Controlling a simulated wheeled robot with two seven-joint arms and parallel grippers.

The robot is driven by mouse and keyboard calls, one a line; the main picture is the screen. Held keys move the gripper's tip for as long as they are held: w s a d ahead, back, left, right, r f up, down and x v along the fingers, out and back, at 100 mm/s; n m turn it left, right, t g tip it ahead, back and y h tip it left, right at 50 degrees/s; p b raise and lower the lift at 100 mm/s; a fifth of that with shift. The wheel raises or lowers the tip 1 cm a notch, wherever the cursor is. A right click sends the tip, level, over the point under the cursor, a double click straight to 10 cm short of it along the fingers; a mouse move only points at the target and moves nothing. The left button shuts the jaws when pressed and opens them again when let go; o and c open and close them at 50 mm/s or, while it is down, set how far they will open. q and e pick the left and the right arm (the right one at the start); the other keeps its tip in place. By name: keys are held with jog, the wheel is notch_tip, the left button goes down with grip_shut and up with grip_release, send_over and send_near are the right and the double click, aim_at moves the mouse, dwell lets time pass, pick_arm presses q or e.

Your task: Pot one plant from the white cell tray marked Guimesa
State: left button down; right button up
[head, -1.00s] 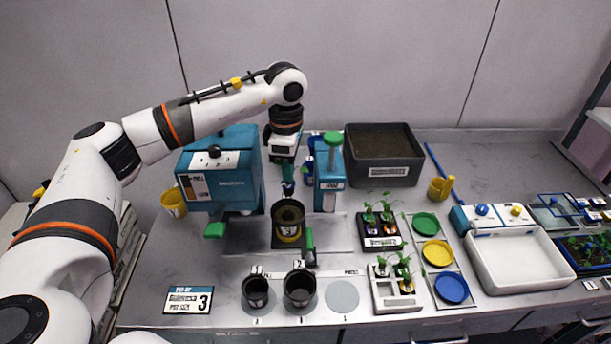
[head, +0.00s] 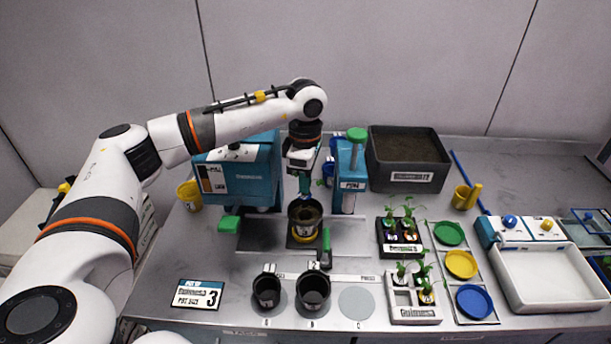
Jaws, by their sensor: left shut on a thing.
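The white cell tray (head: 402,303) stands at the front right of the bench, with several small green plants (head: 425,284) in its cells. Its front label is blurred but looks like Guimesa. A dark pot with a yellow lower part (head: 305,221) stands upright on the press plate in the middle and holds brown soil. My left gripper (head: 304,190) reaches down from above and is shut at the far rim of this pot; its fingertips are partly hidden. Two empty black pots, the small pot (head: 267,290) and the larger pot (head: 313,293), stand at the front. My right gripper is out of view.
A teal machine (head: 235,178) and a teal press (head: 351,175) flank the arm. A soil bin (head: 408,160) stands behind. A black plant tray (head: 399,248), coloured dishes (head: 461,264) and a white basin (head: 548,280) lie right. The grey circle (head: 357,303) is clear.

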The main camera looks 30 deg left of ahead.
pick_arm(q)
jog(key=shift+w+f+b, duration=0.1)
jog(key=shift+f+b, duration=1.4)
jog(key=shift+f, duration=0.8)
jog(key=c, duration=1.7)
grip_release()
jog(key=shift+c, duration=0.2)
jog(key=shift+r, duration=0.15)
jog(key=shift+r+p, duration=1.3)
jog(key=shift+r, duration=0.6)
